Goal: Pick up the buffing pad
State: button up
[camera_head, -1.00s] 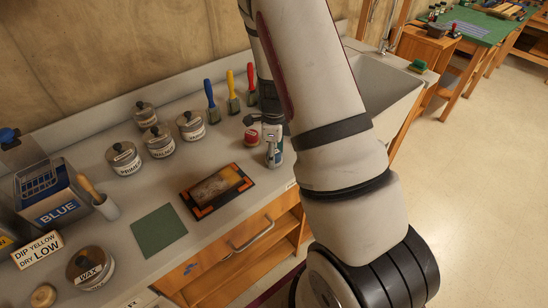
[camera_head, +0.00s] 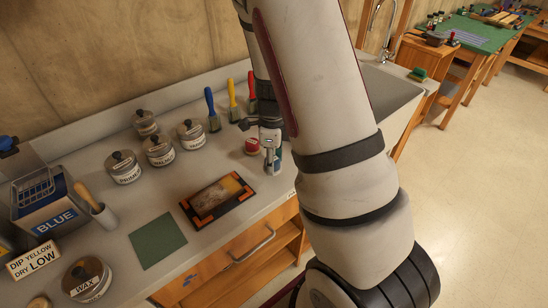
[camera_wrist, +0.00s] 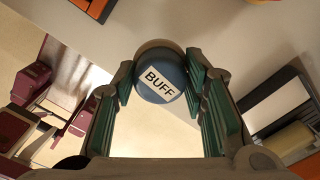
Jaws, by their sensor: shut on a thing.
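The buffing pad (camera_wrist: 161,77) shows in the wrist view as a round blue top with a white label reading BUFF. It lies between the fingertips of my gripper (camera_wrist: 161,82), which is shut on it, with a green-lined finger on each side. In the head view my gripper (camera_head: 271,150) is at the right part of the counter, near its front edge, partly behind my arm. The pad cannot be made out clearly there. I cannot tell whether it touches the counter.
A red-topped round thing (camera_head: 252,146) stands just left of my gripper. An orange-cornered tray (camera_head: 205,219) and green mat (camera_head: 158,241) lie further left. Labelled tins (camera_head: 158,146) and upright brushes (camera_head: 232,98) stand behind. The sink (camera_head: 395,95) is to the right.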

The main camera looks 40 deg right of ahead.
jog(key=s+a+r, duration=0.1)
jog(key=s+a, duration=0.7)
jog(key=a, duration=0.2)
jog(key=shift+s, duration=0.15)
jog(key=shift+r, duration=0.1)
jog(key=shift+o, duration=1.4)
jog(key=c, duration=0.4)
